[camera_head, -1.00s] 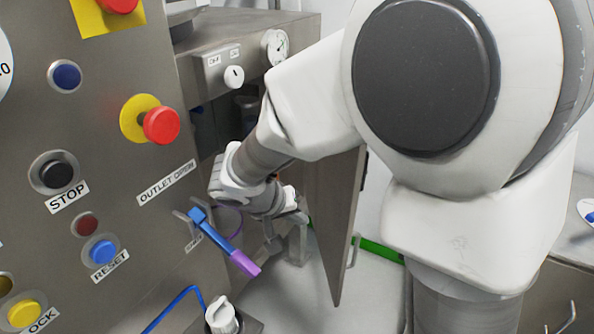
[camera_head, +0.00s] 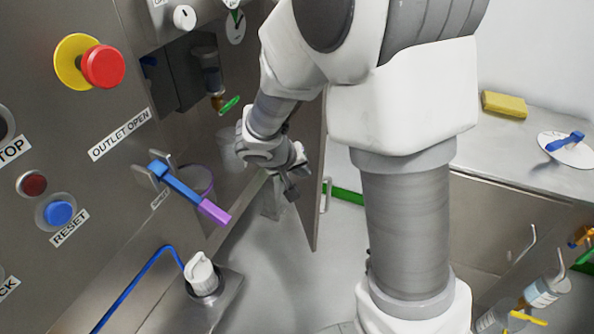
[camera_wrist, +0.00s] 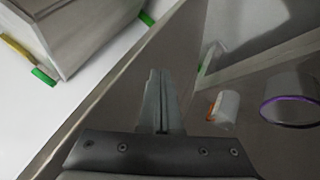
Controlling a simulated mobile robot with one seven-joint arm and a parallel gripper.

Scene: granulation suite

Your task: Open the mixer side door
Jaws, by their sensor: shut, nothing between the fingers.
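The mixer side door (camera_head: 313,178) is a grey metal panel standing out from the mixer's right side, partly open, seen nearly edge-on. Its bar handle (camera_head: 326,194) is on the right-hand, outer face. My gripper (camera_head: 291,190) is on the inner side of the door, between the panel and the mixer opening, and is shut and empty. In the wrist view my gripper's fingers (camera_wrist: 160,98) are together. I cannot tell whether they touch the door. My arm hides the door's upper part.
Inside the opening are a purple-rimmed vessel (camera_wrist: 290,101) and a white bottle (camera_wrist: 226,109). A blue and purple lever (camera_head: 188,193) sticks out of the mixer front. A red emergency button (camera_head: 103,67) is above it. A counter with a yellow sponge (camera_head: 504,104) is at right.

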